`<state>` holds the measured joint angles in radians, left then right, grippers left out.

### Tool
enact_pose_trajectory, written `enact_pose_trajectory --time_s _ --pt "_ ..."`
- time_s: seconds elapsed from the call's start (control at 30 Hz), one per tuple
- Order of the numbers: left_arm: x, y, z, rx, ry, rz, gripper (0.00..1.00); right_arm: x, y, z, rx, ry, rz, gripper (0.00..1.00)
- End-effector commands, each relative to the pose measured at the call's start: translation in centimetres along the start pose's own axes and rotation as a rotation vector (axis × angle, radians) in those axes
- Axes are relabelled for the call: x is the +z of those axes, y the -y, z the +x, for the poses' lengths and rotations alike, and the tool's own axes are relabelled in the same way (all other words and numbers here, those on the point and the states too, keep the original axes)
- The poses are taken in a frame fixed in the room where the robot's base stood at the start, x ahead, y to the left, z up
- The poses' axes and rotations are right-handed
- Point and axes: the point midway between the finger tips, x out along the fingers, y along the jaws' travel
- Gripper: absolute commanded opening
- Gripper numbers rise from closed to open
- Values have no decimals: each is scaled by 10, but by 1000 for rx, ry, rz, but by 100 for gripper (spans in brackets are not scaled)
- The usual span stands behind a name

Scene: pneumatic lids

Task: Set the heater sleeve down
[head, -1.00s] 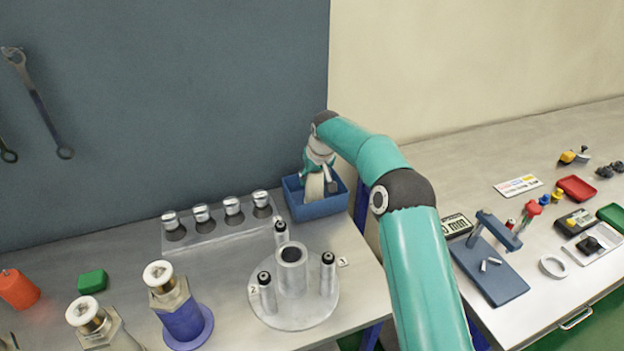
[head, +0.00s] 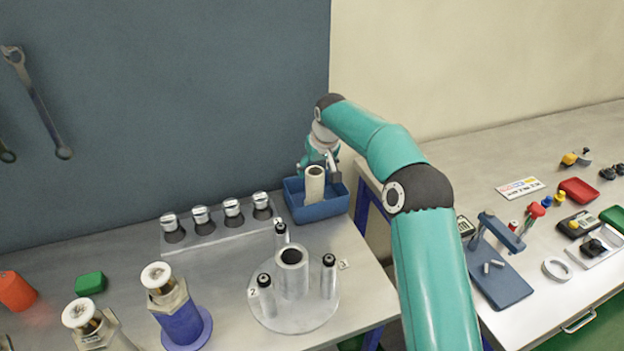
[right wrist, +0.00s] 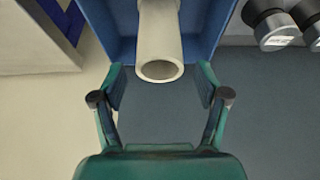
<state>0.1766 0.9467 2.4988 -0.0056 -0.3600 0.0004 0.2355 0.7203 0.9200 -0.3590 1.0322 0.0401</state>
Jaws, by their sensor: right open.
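The heater sleeve (head: 315,186) is a cream, hollow cylinder standing upright in the blue tray (head: 321,210) at the back of the left bench. My right gripper (head: 319,160) is open just behind and above the sleeve. In the right wrist view the sleeve (right wrist: 160,40) lies ahead between the open fingers of my right gripper (right wrist: 161,80), with a gap on both sides. The tray (right wrist: 105,25) shows around it there. The sleeve's foot is hidden by the tray wall in the head view. My left gripper is not in view.
A clear rack with several metal caps (head: 233,209) stands left of the tray. A round metal fixture (head: 292,272) with posts is in front. Blue-based cylinders (head: 182,322) stand at the front left. A second bench (head: 480,195) with small parts lies right.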

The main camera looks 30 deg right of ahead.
Motion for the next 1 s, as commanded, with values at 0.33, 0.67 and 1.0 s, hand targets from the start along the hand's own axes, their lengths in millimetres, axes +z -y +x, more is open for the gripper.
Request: enact_pose_trajectory --time_s 0.33,0.67,1.0 --pt "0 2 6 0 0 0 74 0 0 -58 0 0 0 74" --pt "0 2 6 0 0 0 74 0 -1 -66 1 1 1 74" --pt "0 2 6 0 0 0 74 0 -1 -66 1 1 1 74"
